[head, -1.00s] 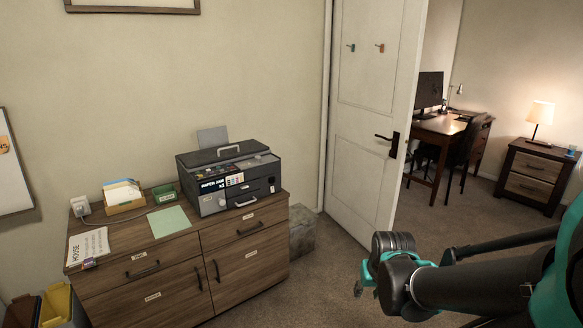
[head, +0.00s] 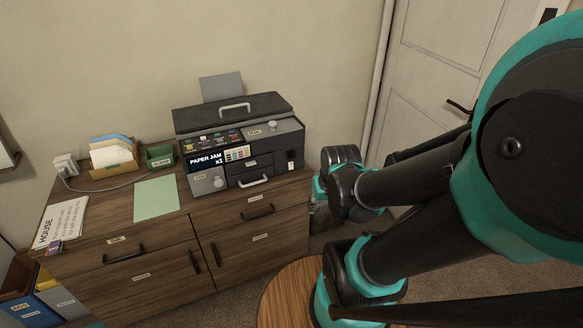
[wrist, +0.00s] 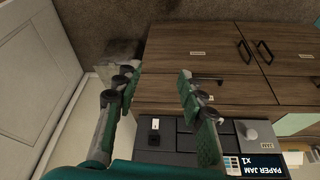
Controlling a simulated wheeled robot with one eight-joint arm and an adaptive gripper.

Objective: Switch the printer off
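The dark grey printer (head: 230,104) stands on the wooden cabinet (head: 240,235) in the head view. Its display (head: 205,161) reads "PAPER JAM x1". A small black-and-white switch (head: 291,161) sits at the right of its front face. In the wrist view the printer (wrist: 178,158) appears upside down at the bottom, and the switch (wrist: 154,127) shows between my gripper's fingers. My gripper (wrist: 158,76) is open and empty, its two fingers well apart.
A green sheet (head: 156,198), a paper holder (head: 113,158), a small green box (head: 160,155) and a HOUSE sign (head: 62,222) lie left of the printer. A round wooden top (head: 290,293) stands in front. A white door (head: 425,75) is at right.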

